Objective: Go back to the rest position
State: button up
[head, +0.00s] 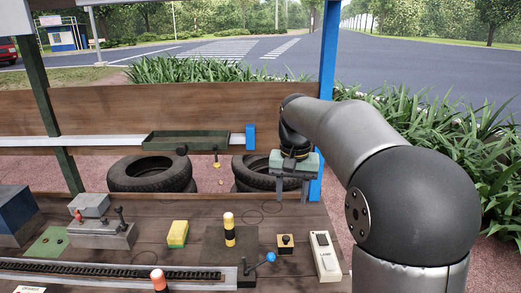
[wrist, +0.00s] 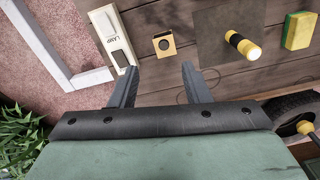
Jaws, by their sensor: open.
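My gripper (head: 292,190) hangs at the end of my arm over the back right part of the wooden bench (head: 205,206). Its two grey fingers point down and are apart, with nothing between them. In the wrist view my gripper (wrist: 160,82) also shows open and empty, with bench planks beyond the fingertips. The nearest bench items are a small yellow-and-black box (head: 286,243), a white switch plate (head: 325,255) and a black-and-yellow cylinder (head: 229,230). The gripper touches none of them.
A yellow-green sponge (head: 178,233), a blue-knobbed lever (head: 262,262) and a grey lever box (head: 101,234) are on the bench. A green tray (head: 186,141) sits on the rear rail. A blue post (head: 327,90) rises close to my arm. Tires (head: 150,174) lie behind the bench.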

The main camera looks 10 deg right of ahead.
jog(key=s+f+n+p, duration=0.1)
jog(key=s+f, duration=0.3)
jog(key=s, duration=0.9)
jog(key=s+f+n+p, duration=0.2)
jog(key=s+f, duration=0.3)
jog(key=s, duration=0.9)
jog(key=shift+a+n, duration=0.3)
jog(key=shift+a, duration=0.1)
